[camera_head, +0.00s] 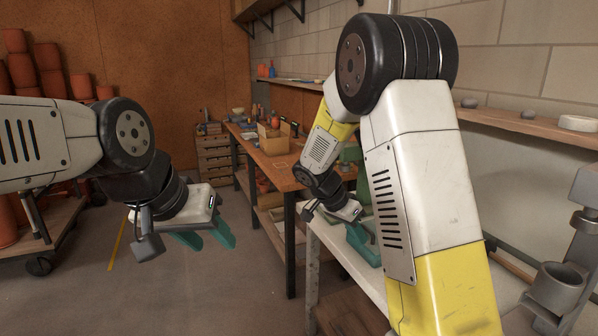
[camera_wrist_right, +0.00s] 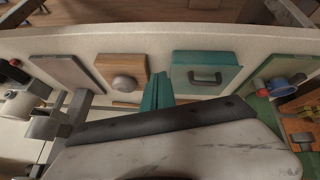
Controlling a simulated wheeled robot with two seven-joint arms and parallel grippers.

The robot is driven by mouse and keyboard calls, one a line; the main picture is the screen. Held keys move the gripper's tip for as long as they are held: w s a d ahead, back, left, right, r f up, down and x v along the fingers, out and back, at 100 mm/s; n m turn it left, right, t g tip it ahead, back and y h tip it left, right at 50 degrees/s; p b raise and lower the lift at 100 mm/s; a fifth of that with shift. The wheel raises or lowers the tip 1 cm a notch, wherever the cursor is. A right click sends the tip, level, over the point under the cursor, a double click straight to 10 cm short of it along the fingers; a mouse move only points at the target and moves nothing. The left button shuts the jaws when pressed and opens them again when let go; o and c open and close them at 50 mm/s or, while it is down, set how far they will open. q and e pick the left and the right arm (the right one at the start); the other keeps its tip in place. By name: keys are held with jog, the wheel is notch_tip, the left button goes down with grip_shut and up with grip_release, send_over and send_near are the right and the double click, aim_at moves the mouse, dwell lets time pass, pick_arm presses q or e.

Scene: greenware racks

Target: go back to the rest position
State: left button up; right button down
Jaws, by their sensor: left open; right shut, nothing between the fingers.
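My left gripper (camera_head: 208,240) hangs over the bare floor on the left in the head view. Its two teal fingers are apart and nothing is between them. My right arm reaches forward across the right half of the head view. My right gripper (camera_head: 362,245) is low over the pale bench (camera_head: 335,242), partly hidden by my own arm. In the right wrist view the teal fingers (camera_wrist_right: 157,92) are together and empty. They point toward the gap between a wooden block with a round grey knob (camera_wrist_right: 125,83) and a teal box with a dark handle (camera_wrist_right: 207,74).
A wooden workbench (camera_head: 268,160) stands beyond the pale bench. A wheeled rack with terracotta pots (camera_head: 20,72) is at the left. A wall shelf (camera_head: 520,124) and a grey metal cup on a stand (camera_head: 556,290) are at the right. The floor at centre left is clear.

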jog(key=s+a+r+n+t+y, duration=0.1)
jog(key=s+r+n+y, duration=0.3)
jog(key=s, duration=0.7)
jog(key=s+a+r+n+t+y, duration=0.1)
jog(key=s+r+n+t+y, duration=0.2)
jog(key=s+r+n, duration=0.4)
jog(key=shift+s+a+r+n+y, duration=0.4)
jog(key=shift+s+r+y, duration=0.4)
jog(key=shift+s+r, duration=1.65)
jog(key=shift+s+f, duration=0.25)
